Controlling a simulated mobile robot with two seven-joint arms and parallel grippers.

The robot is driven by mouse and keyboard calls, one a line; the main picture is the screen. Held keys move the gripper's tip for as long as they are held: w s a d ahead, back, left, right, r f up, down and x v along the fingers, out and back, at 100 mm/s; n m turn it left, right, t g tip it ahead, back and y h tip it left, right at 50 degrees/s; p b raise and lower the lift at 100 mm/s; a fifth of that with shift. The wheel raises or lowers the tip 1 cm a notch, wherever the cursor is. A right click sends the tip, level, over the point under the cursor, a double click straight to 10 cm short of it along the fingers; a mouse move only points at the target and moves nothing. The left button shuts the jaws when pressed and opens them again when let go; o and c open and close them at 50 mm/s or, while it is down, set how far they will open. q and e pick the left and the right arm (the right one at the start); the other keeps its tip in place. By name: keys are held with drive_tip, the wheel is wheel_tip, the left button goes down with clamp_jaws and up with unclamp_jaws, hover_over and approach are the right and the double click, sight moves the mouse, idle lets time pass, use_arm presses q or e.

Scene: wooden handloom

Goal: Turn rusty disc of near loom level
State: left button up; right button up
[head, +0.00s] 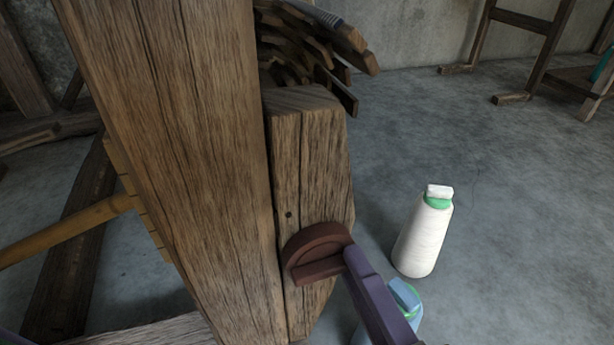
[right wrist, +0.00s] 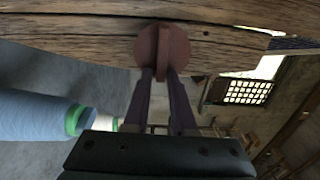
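The rusty disc (head: 318,243) is a reddish-brown round plate with a raised bar across it, set on the face of the loom's wooden beam (head: 312,150). In the right wrist view the disc (right wrist: 176,47) is straight ahead, its bar standing upright in the picture. My right gripper (head: 350,258) is at the disc, with purple fingers reaching in from the lower right. In the right wrist view its fingertips (right wrist: 160,72) lie close on either side of the bar, seemingly closed on it.
A wide wooden post (head: 175,150) rises left of the disc. A white thread cone (head: 424,235) stands on the floor to the right, and a blue cone (head: 404,298) is partly behind my right gripper. Stacked wooden pieces (head: 310,50) lie behind the beam. Grey floor is open at right.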

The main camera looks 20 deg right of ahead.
drive_tip(key=shift+o, duration=1.4)
drive_tip(key=s+p, duration=0.2)
drive_tip(key=s, duration=0.8)
drive_tip(key=shift+d, duration=0.15)
drive_tip(key=shift+p, duration=0.3)
